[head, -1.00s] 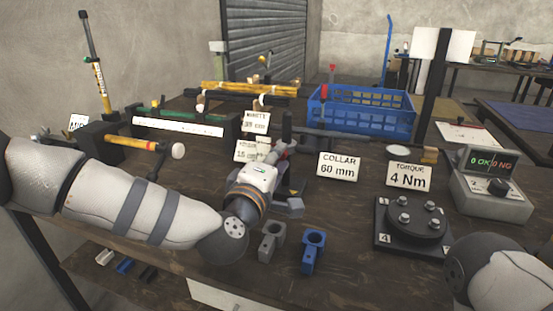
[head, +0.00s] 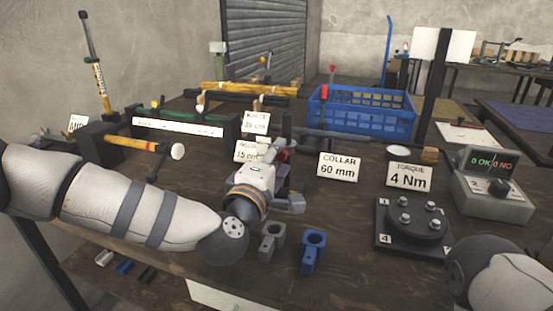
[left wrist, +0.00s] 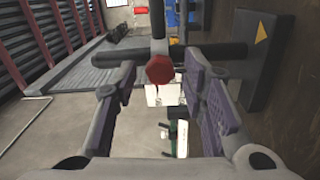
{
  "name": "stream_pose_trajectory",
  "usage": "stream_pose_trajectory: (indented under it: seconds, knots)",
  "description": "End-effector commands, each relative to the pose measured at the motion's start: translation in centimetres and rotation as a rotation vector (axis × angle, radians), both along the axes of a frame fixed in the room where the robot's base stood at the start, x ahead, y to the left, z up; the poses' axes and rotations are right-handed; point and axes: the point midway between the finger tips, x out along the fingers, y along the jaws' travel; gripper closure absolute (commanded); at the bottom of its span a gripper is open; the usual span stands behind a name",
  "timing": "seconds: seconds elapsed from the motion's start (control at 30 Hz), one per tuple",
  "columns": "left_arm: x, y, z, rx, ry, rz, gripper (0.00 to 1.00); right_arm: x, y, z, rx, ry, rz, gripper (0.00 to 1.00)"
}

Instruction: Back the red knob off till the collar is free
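The red knob (left wrist: 160,69) faces the left wrist camera between the two purple-padded fingers of my left gripper (left wrist: 163,92). The fingers are open, with a gap on both sides of the knob. Behind the knob, a dark horizontal bar (left wrist: 220,51) runs out from a dark block with a yellow triangle. The collar cannot be told clearly from the dark parts behind the knob. In the head view my left gripper (head: 277,178) is at the table's middle, and a bit of red shows by its fingertips. My right forearm is at lower right; its gripper is out of view.
Grey (head: 271,240) and blue (head: 312,250) clamp pieces lie in front of my left gripper. The "COLLAR 60 mm" sign (head: 339,167) stands to its right. A bolted black plate (head: 385,247) and a torque display box (head: 490,205) are farther right. A blue crate (head: 365,124) is behind.

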Motion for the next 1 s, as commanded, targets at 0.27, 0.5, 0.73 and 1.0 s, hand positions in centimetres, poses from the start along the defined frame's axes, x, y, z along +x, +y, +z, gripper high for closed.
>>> stream_pose_trajectory:
  seconds: [0.27, 0.5, 0.73, 1.0]
  knots:
    - [-0.1, 0.1, 0.0, 0.0, 0.0, 0.0, 0.58, 0.0, 0.0, 0.0, 0.0, 0.0, 0.0, 0.6]
    - [-4.8, 1.6, 0.0, -0.001, 0.003, -0.002, 0.58, 0.0, 0.0, 0.0, 0.0, 0.0, 0.0, 0.6]
    - [-10.0, 3.2, 0.0, 0.0, 0.002, -0.002, 0.58, 0.0, 0.0, 0.0, 0.0, 0.0, 0.0, 0.6]
    - [-11.5, 3.8, 0.0, 0.001, 0.0, 0.0, 0.58, 0.0, 0.0, 0.0, 0.0, 0.0, 0.0, 0.6]
